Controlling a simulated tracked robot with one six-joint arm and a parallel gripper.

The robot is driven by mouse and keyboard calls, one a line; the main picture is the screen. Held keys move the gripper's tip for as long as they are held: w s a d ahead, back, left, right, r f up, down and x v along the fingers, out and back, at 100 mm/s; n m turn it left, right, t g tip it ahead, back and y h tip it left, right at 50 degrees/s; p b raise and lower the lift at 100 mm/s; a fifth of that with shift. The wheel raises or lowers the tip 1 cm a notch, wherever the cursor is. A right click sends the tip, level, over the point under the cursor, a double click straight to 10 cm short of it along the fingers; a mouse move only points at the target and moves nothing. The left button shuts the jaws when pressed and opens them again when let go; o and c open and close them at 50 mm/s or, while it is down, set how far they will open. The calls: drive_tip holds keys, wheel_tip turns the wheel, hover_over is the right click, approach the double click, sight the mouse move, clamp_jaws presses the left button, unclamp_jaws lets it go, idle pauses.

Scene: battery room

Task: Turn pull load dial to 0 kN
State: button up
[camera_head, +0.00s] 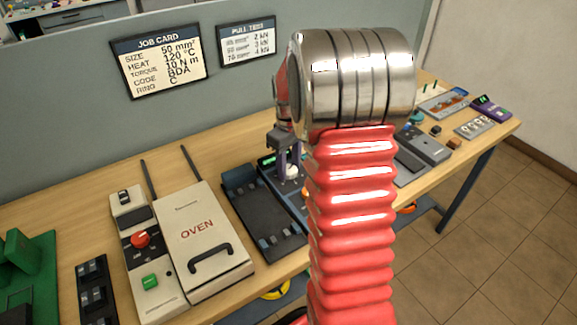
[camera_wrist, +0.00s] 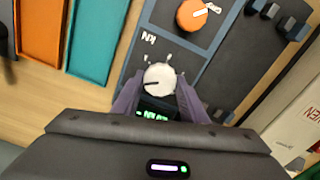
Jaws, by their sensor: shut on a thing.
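The pull load dial is a white round knob (camera_wrist: 160,78) on a dark blue-grey panel (camera_wrist: 135,50), with "kN" lettering beside it. A dark pointer line on the knob points to the lower left in the wrist view. A green-lit display (camera_wrist: 155,112) sits just below it, partly hidden by my gripper and too small to read. My gripper (camera_wrist: 160,88) has its purple fingers shut on the white dial, one on each side. In the head view the dial (camera_head: 292,172) shows small beneath my gripper (camera_head: 290,160), partly hidden by my arm.
An orange knob (camera_wrist: 191,15) sits on the same panel. Orange (camera_wrist: 40,25) and teal (camera_wrist: 97,40) trays lie beside it. The oven (camera_head: 200,240) stands left of the panel in the head view. A pull tests card (camera_head: 247,42) hangs behind. My arm hides the bench's middle.

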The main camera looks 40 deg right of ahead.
sight(289, 168)
drive_tip(key=shift+w+r, duration=0.1)
drive_tip(key=shift+w, duration=0.05)
drive_tip(key=o, duration=1)
drive_tip(key=shift+o, duration=0.2)
wheel_tip(289, 168, up, 14)
drive_tip(key=shift+f, duration=0.2)
idle(0.5)
